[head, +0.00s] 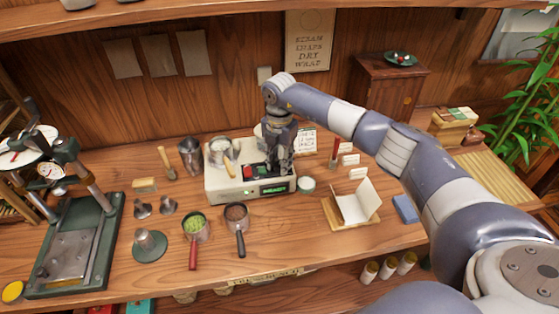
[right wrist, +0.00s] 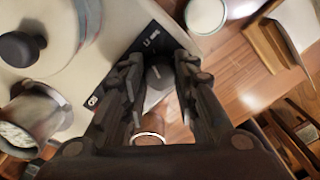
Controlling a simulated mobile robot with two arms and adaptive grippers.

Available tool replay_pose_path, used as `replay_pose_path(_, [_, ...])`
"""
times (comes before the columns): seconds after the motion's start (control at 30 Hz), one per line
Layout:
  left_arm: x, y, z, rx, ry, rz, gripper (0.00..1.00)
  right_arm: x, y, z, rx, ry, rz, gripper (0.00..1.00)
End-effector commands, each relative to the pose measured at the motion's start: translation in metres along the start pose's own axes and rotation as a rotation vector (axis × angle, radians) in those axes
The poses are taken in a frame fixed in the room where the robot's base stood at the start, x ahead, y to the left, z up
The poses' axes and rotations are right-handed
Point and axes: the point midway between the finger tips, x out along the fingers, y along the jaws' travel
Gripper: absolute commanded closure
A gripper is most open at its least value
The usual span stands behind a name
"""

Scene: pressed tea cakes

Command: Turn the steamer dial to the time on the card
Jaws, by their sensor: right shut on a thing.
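The steamer is a cream box (head: 222,190) at the middle of the bench, with a dark front panel and a small green display (head: 272,190). My right gripper (head: 278,170) points down over its right part. In the right wrist view, the fingers (right wrist: 160,90) are closed around a dark round knob, the dial (right wrist: 160,74), beside the dark panel (right wrist: 150,42). The dial's pointer and marks are hidden or too small to read. A white card (head: 306,142) with printed lines stands behind the gripper; its time is not legible. My left gripper is out of view.
A green press (head: 75,245) stands at left. The front bench edge is mostly clear.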

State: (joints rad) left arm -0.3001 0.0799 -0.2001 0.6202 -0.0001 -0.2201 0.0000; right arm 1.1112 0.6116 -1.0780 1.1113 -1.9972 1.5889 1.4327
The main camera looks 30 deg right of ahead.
Motion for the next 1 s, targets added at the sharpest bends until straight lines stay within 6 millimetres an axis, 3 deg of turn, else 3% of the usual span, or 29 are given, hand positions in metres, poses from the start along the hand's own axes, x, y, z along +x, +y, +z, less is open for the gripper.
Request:
replay_pose_path(0.33, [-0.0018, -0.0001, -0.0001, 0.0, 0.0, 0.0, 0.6, -0.0007, 0.0003, 0.0006, 0.142, -0.001, 0.001, 0.96])
replay_pose_path(0.87, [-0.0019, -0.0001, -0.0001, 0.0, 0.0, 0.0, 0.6, -0.0007, 0.0004, 0.0007, 0.168, -0.002, 0.002, 0.96])
replay_pose_path(0.9, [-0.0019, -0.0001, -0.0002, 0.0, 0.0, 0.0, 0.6, -0.0007, 0.0004, 0.0007, 0.167, -0.002, 0.002, 0.7])
replay_pose_path(1.0, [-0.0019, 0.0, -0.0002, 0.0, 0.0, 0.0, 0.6, -0.0006, 0.0003, 0.0007, 0.167, -0.002, 0.002, 0.51])
